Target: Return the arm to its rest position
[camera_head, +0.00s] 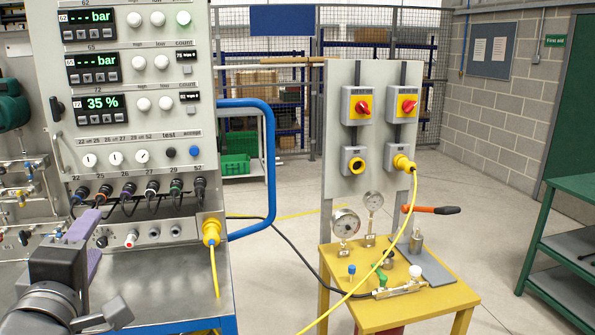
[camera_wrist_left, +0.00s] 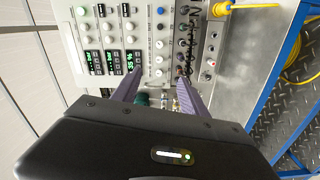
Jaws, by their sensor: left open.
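My left gripper (camera_head: 86,226) is at the lower left of the head view, in front of the grey gauge panel (camera_head: 180,212). One purple finger shows there; the rest is hidden by my wrist and arm. In the left wrist view the gripper (camera_wrist_left: 158,73) is open. Its two purple fingers are spread apart with nothing held between them, and they point toward the panel's knobs and connectors. Whether a fingertip touches the panel cannot be told. My right gripper is in neither view.
A yellow plug (camera_head: 211,232) with a yellow cable and a blue tube rail (camera_head: 268,180) stand right of the gripper. A yellow table (camera_head: 450,297) with gauges stands further right. Green shelving (camera_head: 560,235) is at the far right. Floor between is open, crossed by cables.

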